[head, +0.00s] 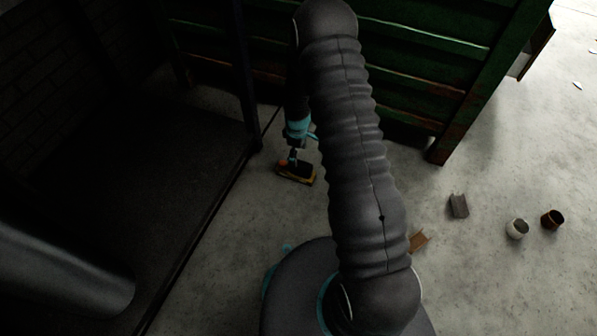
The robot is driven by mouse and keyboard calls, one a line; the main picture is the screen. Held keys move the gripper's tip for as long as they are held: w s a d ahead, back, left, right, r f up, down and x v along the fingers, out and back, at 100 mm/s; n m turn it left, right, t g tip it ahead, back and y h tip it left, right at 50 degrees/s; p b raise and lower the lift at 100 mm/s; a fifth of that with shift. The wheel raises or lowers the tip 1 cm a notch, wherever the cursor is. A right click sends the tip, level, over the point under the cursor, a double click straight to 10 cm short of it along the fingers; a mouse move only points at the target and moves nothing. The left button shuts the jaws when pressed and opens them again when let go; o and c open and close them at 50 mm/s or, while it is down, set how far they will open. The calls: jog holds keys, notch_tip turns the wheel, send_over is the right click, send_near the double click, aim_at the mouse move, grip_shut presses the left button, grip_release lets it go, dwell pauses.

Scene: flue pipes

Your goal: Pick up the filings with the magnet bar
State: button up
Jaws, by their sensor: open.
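A small orange-red spot shows at the block's left end. I cannot make out any filings; my arm hides part of the floor.
A green ribbed metal container (430,70) stands behind. A large pipe (60,270) lies left.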

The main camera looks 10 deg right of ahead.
aim_at(298, 163)
jog(key=shift+w+d+f+b, duration=0.1)
jog(key=shift+f+b, duration=0.35)
jog(key=shift+f, duration=3)
grip_shut()
